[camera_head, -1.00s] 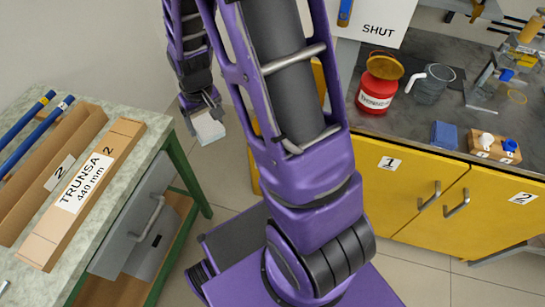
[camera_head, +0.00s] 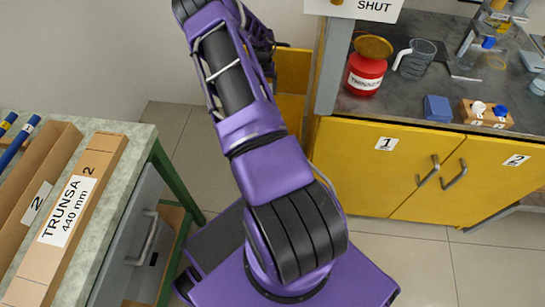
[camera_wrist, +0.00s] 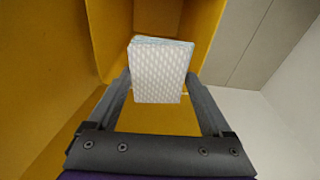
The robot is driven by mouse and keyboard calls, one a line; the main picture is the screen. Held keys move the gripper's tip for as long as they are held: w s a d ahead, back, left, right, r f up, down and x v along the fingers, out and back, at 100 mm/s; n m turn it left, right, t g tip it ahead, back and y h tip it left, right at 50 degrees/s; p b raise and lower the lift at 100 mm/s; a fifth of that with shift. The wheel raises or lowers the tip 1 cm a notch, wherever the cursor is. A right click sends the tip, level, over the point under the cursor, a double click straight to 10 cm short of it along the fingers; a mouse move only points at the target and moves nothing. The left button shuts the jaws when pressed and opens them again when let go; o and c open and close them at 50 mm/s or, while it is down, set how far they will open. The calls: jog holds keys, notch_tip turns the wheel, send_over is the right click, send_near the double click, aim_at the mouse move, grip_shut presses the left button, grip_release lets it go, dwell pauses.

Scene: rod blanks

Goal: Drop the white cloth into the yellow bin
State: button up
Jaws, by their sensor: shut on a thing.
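The white cloth (camera_wrist: 157,72) is a folded, quilted-looking pad with a pale blue edge. My gripper (camera_wrist: 160,82) is shut on it, one finger at each side, in the wrist view. The yellow bin (camera_wrist: 112,30) has its yellow walls around and behind the cloth in that view; the cloth appears over or within its opening, with the depth hard to tell. In the head view the yellow bin (camera_head: 292,72) stands partly hidden behind my arm, left of the yellow cabinet. My gripper and the cloth are hidden in the head view.
The yellow cabinet (camera_head: 345,180) carries a dark worktop with a red thinner can (camera_head: 365,75), a clear jug (camera_head: 415,60) and a blue block (camera_head: 437,108). A green-legged bench (camera_head: 135,170) with long cardboard boxes stands at left. Tiled floor shows between them.

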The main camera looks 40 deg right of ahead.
jog(key=d+f, duration=0.2)
jog(key=d, duration=0.1)
jog(key=d+f, duration=0.1)
jog(key=shift+s+d, duration=0.25)
jog(key=shift+s, duration=0.05)
jog(key=shift+f+b, duration=1.05)
jog(key=shift+f, duration=1.9)
jog(key=o, duration=1)
jog(key=r, duration=0.5)
jog(key=s+a+r+p, duration=0.1)
jog(key=r, duration=0.5)
jog(key=a+r+p, duration=0.1)
jog(key=r, duration=0.5)
jog(key=shift+s+r, duration=0.1)
jog(key=shift+s, duration=0.25)
